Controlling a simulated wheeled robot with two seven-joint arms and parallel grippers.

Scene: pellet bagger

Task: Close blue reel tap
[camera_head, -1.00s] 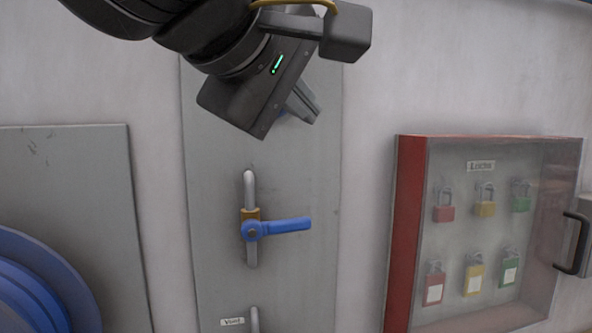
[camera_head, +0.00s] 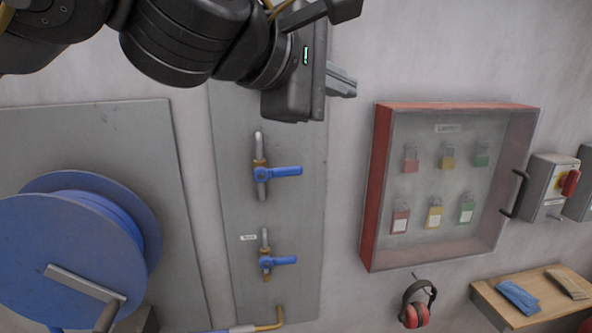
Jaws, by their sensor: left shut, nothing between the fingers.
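Two blue lever taps sit one above the other on a grey wall panel (camera_head: 225,200). The upper tap (camera_head: 285,172) and the lower tap (camera_head: 280,261) each have a brass body on a vertical grey pipe. Both levers point right, across their pipes. A small white label (camera_head: 248,237), too blurred to read surely, sits left of the lower tap. A blue reel (camera_head: 60,255) is on the left. My left gripper (camera_head: 343,82) is at the top, above and right of the upper tap, apart from both taps, its fingers shut and empty. My right gripper is not in view.
A red-framed case (camera_head: 372,190) with several padlocks is on the wall to the right. Red ear defenders (camera_head: 417,304) hang below it, beside a wooden shelf (camera_head: 505,312). A switch box (camera_head: 541,190) is further right. The space before the taps is clear.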

